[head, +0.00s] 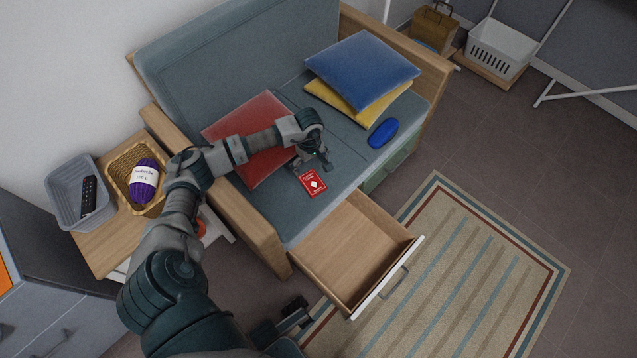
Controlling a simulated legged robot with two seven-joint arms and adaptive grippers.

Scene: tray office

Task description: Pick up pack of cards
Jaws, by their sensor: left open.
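The pack of cards (312,183) is a small red box with a white diamond. It lies flat on the grey-blue sofa seat, near the front edge. My left gripper (313,166) is open just behind the pack, with its fingers pointing down close to the pack's far edge. Whether the fingers touch the pack cannot be told. Nothing is held.
A red cushion (240,124) lies under my left forearm. A blue cushion (362,70) rests on a yellow one (345,103). A blue oval case (383,133) lies on the seat. An empty open drawer (345,247) juts out below. A basket (125,178) stands left.

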